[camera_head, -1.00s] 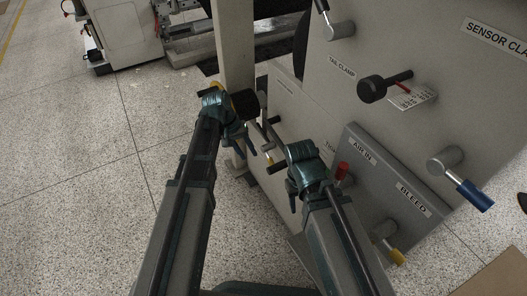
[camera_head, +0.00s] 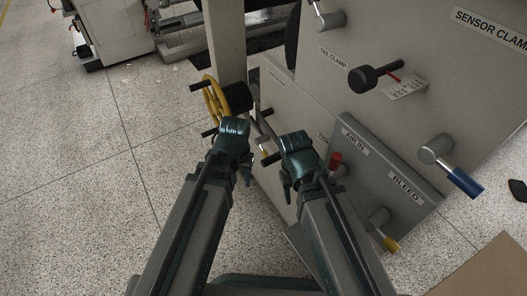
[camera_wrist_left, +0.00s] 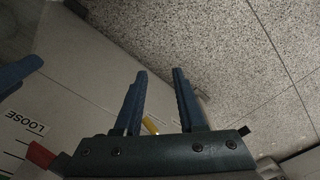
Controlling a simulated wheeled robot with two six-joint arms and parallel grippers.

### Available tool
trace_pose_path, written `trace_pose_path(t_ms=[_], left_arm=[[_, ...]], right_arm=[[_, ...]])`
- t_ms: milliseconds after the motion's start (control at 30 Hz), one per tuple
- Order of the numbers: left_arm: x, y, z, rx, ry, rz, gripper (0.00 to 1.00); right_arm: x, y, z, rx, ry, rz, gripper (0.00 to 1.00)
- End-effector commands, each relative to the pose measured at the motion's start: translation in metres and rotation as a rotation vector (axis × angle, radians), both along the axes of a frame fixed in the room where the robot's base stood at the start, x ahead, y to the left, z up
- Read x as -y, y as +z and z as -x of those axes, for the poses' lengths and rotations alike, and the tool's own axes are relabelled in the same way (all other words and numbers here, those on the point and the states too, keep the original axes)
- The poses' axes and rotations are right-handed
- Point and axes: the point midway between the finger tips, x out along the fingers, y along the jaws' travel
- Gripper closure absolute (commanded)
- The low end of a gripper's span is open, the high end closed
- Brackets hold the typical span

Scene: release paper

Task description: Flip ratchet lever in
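No part in view is labelled as the ratchet lever, and I cannot tell for certain which it is. A small lever with a yellow part (camera_head: 264,146) shows on the panel between my two wrists, partly hidden. In the left wrist view a yellow tip (camera_wrist_left: 150,125) shows between the finger bases of my left gripper (camera_wrist_left: 161,75). That gripper is open, its two blue fingers apart, with no object seen clamped. In the head view my left gripper (camera_head: 246,174) is low beside the panel. My right gripper (camera_head: 287,190) is to its right, its opening unclear.
A yellow handwheel (camera_head: 213,103) with black handles stands by the post (camera_head: 226,55). The panel carries a red-tipped lever (camera_head: 335,161), a black knob (camera_head: 364,80), a blue-tipped lever (camera_head: 465,183) and a lower yellow-tipped lever (camera_head: 386,241). The speckled floor (camera_head: 70,190) at left is clear.

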Motion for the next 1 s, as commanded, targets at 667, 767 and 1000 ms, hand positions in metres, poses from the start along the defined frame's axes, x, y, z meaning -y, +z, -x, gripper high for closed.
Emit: trace_pose_path(t_ms=[667, 767, 1000], left_arm=[[-0.008, 0.028, -0.173, 0.028, 0.416, 0.505, 0.6], [-0.007, 0.029, -0.173, 0.027, 0.42, 0.513, 0.6], [0.0, 0.01, -0.175, 0.028, 0.418, 0.51, 0.6]], right_arm=[[0.0, 0.002, 0.0, 0.0, -0.001, 0.0, 0.5], [0.0, 0.002, 0.0, 0.0, 0.0, 0.0, 0.5], [0.0, -0.017, 0.0, 0.0, 0.002, -0.001, 0.5]])
